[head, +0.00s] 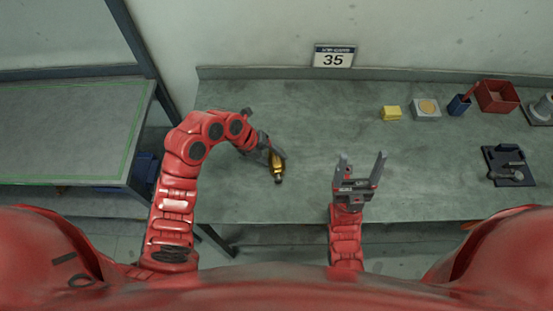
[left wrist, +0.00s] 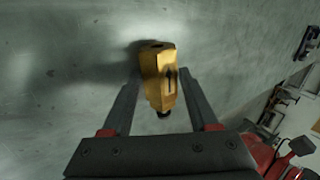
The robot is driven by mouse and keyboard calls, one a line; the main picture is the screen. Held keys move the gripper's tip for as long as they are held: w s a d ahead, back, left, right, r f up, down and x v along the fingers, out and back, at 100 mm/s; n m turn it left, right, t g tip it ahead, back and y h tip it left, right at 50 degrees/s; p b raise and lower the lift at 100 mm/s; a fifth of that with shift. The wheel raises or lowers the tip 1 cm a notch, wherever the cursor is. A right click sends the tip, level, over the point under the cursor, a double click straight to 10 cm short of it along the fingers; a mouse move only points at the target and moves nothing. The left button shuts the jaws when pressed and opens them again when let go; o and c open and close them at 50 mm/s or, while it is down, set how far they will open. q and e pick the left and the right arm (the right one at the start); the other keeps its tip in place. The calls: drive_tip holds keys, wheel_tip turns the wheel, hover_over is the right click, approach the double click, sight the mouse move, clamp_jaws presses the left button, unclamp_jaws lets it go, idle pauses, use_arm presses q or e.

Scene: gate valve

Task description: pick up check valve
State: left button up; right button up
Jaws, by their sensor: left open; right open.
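The check valve (head: 277,169) is a small brass-coloured body with a dark end, on the grey workbench. In the left wrist view the valve (left wrist: 159,75) shows a black arrow on its side. My left gripper (head: 272,158) is open at the valve. In the left wrist view its two fingers (left wrist: 158,100) stand on either side of the valve's lower part, with gaps visible. The near end of the valve is dark and lies between the fingers. My right gripper (head: 362,166) is open and empty, with its fingers pointing up in the picture, over the front of the bench.
The workbench (head: 310,120) is clear around the valve. A yellow block (head: 391,113), a grey block with a round top (head: 426,109), a blue cup (head: 459,105), a red bin (head: 497,96) and a dark fixture (head: 508,166) stand to the right. A sign (head: 334,57) stands behind.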

use_arm(q)
clamp_jaws()
drive_tip(key=shift+r, duration=0.1)
